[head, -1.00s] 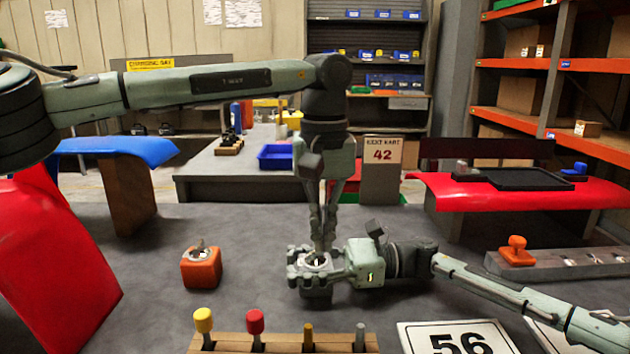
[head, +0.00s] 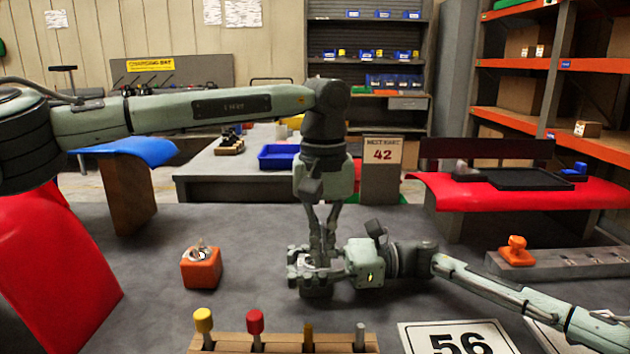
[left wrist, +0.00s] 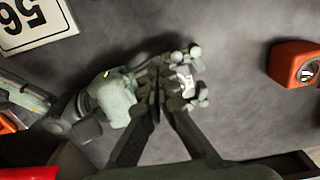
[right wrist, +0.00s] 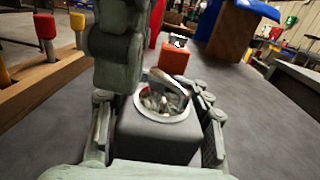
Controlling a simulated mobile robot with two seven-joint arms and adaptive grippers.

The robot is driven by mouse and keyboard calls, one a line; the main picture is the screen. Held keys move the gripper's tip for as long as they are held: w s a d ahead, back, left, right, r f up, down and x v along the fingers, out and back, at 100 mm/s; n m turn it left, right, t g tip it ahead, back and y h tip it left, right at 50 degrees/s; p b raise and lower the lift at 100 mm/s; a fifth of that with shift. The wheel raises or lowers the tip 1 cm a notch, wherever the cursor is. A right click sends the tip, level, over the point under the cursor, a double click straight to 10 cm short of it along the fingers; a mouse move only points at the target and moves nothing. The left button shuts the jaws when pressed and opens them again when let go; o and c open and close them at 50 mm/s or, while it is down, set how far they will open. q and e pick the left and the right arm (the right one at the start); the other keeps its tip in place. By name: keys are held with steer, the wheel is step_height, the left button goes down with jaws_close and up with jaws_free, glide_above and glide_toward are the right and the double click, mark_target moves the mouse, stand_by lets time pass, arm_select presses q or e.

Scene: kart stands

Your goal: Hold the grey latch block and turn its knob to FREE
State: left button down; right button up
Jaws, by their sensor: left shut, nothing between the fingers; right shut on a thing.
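The grey latch block (right wrist: 160,138) stands on the table, held between the fingers of my right gripper (right wrist: 158,150). In the head view the block (head: 317,288) is largely covered by that gripper (head: 305,268). Its round silver dial and knob (right wrist: 163,103) face up; I cannot read the knob's setting. My left gripper (head: 324,255) points straight down over the block, fingers shut with nothing between them. Its tips are at or just above the knob; contact cannot be told. In the left wrist view the left fingertips (left wrist: 162,97) are beside the dial (left wrist: 187,80).
An orange block with a similar dial (head: 201,269) stands left on the table. A wooden rack (head: 255,343) with several coloured handles is at the front edge. A "56" card (head: 458,338) and a grey rail with an orange knob (head: 565,263) lie right. The table behind is clear.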

arm_select(q)
steer(key=shift+w+a, duration=0.2)
steer(key=shift+w, duration=0.3)
stand_by(0.7)
steer(key=shift+a, duration=0.8)
steer(key=shift+s, duration=0.1)
stand_by(0.4)
steer(key=shift+s+a, duration=0.1)
steer(key=shift+s, duration=0.15)
step_height(320, 180, up, 6)
stand_by(0.5)
